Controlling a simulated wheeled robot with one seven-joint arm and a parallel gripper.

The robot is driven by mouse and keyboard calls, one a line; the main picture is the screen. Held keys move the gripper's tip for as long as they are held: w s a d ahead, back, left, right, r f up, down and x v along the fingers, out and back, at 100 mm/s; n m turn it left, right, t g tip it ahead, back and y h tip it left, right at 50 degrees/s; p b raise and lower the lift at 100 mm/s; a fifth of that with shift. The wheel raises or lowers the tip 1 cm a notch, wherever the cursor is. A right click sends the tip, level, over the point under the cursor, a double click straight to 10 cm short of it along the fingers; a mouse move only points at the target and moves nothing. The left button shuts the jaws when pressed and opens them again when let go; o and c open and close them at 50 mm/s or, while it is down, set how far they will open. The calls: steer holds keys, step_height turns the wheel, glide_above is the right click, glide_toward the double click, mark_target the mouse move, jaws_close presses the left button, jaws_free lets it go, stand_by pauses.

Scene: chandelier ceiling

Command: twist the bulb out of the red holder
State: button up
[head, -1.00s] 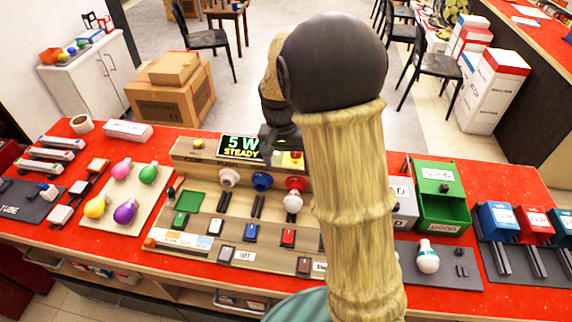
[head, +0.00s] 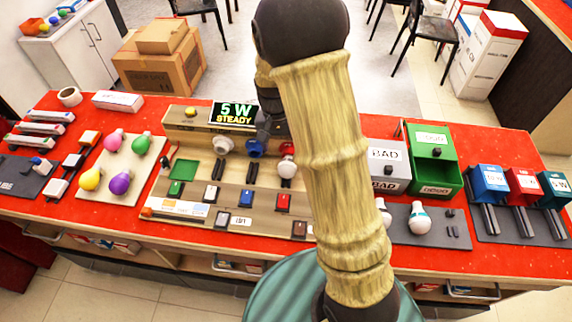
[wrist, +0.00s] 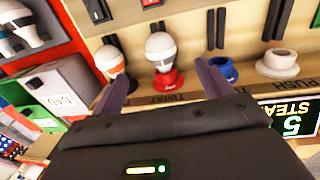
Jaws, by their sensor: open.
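The red holder (head: 288,148) is on the beige board, with a white bulb (head: 287,169) seated in it. In the wrist view, the red holder (wrist: 167,82) and its bulb (wrist: 160,45) show between the fingers of my gripper (wrist: 163,73). The gripper is open, one finger to each side in the picture. How far the fingertips are from the bulb, and whether they touch, I cannot tell. In the head view, my arm hides the fingers and part of the board.
A blue holder (wrist: 222,70) and a white holder (wrist: 278,64) stand empty beside the red one. Another bulb (wrist: 108,60) stands on its other side, close to one finger. A grey BAD bin (head: 386,157) and green GOOD bin (head: 433,156) stand right of my arm.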

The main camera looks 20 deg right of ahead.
mark_target(283, 164)
steer(key=f, duration=0.7)
steer(key=d+f, duration=0.1)
steer(key=f, duration=0.2)
steer(key=shift+s+f+p, duration=0.2)
steer(key=shift+s+p, duration=0.05)
steer(key=shift+p, duration=0.05)
steer(key=c, duration=1.1)
steer(key=shift+c, duration=0.2)
steer(key=shift+w+a+g+h+p, duration=0.15)
steer(key=shift+g+h+p, duration=0.25)
steer(key=shift+h+p, duration=0.5)
steer(key=shift+s+a+g+h+p, duration=0.1)
steer(key=shift+g+h+p, duration=0.3)
steer(key=shift+h+p, duration=0.5)
stand_by(1.5)
